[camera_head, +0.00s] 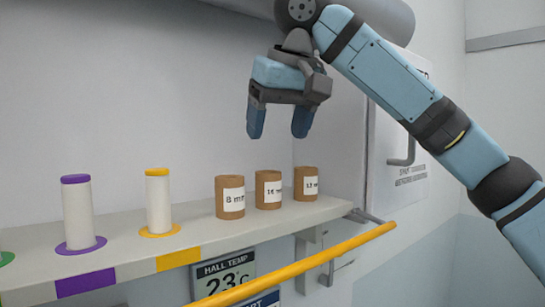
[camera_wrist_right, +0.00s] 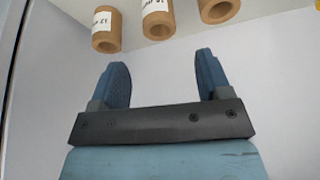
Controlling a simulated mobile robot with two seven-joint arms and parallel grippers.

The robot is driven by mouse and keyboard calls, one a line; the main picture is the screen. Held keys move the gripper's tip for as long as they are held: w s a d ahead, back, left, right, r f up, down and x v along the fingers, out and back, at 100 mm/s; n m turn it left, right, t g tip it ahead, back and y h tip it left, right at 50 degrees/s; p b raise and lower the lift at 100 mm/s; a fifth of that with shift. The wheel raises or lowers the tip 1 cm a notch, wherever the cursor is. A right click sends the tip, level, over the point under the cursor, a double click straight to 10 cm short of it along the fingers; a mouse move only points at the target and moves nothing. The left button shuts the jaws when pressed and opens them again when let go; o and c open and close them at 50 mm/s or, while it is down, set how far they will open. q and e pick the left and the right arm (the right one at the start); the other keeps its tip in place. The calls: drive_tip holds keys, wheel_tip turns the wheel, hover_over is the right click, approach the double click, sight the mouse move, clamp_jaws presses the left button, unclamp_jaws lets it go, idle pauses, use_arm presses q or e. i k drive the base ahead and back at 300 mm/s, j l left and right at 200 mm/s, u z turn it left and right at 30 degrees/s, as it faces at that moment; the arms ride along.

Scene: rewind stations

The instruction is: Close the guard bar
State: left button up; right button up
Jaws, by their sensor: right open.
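The yellow guard bar (camera_head: 300,265) runs slantwise along the front of the shelf in the head view, below the shelf top. My right gripper (camera_head: 280,132) is open and empty, fingers pointing down, above the brown rolls and well above the bar. In the right wrist view its two blue fingers (camera_wrist_right: 161,78) are spread with nothing between them. The bar does not show in the wrist view. My left gripper is not in view.
Three brown rolls with labels (camera_head: 230,198) stand on the shelf (camera_head: 120,245); they also show in the wrist view (camera_wrist_right: 107,38). White spools with purple (camera_head: 78,215) and yellow (camera_head: 158,205) ends stand to the left. A grey handle (camera_head: 408,152) is on the right panel.

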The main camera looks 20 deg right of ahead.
sight(229, 296)
drive_tip(key=k+l, duration=0.1)
drive_tip(key=k, duration=0.4)
drive_tip(key=k+l, duration=0.15)
drive_tip(key=k, duration=0.35)
